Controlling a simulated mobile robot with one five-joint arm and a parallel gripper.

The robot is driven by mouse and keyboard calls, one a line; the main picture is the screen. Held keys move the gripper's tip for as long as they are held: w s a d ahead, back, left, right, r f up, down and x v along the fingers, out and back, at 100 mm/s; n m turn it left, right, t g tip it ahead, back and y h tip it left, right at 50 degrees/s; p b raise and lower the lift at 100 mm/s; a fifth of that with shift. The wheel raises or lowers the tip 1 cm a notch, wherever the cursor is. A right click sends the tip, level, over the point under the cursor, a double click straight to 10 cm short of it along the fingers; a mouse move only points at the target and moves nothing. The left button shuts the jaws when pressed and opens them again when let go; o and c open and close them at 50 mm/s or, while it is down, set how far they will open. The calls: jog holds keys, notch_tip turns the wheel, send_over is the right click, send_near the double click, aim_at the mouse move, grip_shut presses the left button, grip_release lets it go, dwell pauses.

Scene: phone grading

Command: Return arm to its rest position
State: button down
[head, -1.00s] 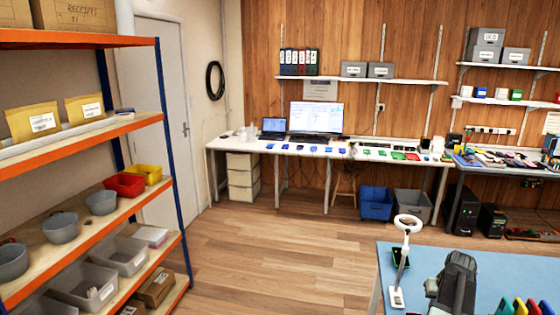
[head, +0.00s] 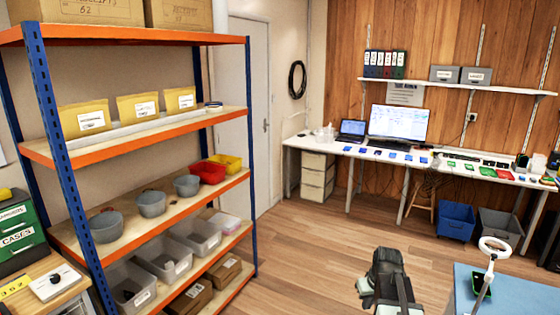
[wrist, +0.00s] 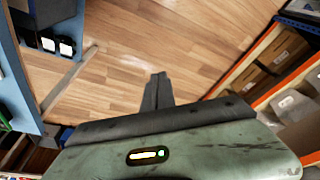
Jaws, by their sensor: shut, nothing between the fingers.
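My arm shows at the bottom of the head view, folded up in front of my body, over the wooden floor. My gripper (wrist: 158,80) shows in the wrist view with its dark fingers together and nothing between them. Bare wooden floor lies beyond the fingertips. In the head view the fingertips cannot be made out clearly.
A shelf rack (head: 140,143) with bins and envelopes stands at left. A blue-topped table (head: 515,292) with a white ring lamp (head: 488,262) is at lower right. A long white bench (head: 425,163) runs along the back wall. Open floor (head: 310,262) lies between.

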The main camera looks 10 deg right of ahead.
jog(key=s+a+n+g, duration=0.1)
jog(key=s+a+n, duration=0.15)
jog(key=a, duration=1.75)
jog(key=s+a+m+g, duration=0.1)
jog(key=s+m, duration=0.1)
jog(key=s, duration=0.4)
jog(key=shift+a+f+m+g, duration=0.3)
jog(key=shift+f+m+g, duration=0.05)
jog(key=shift+g, duration=0.05)
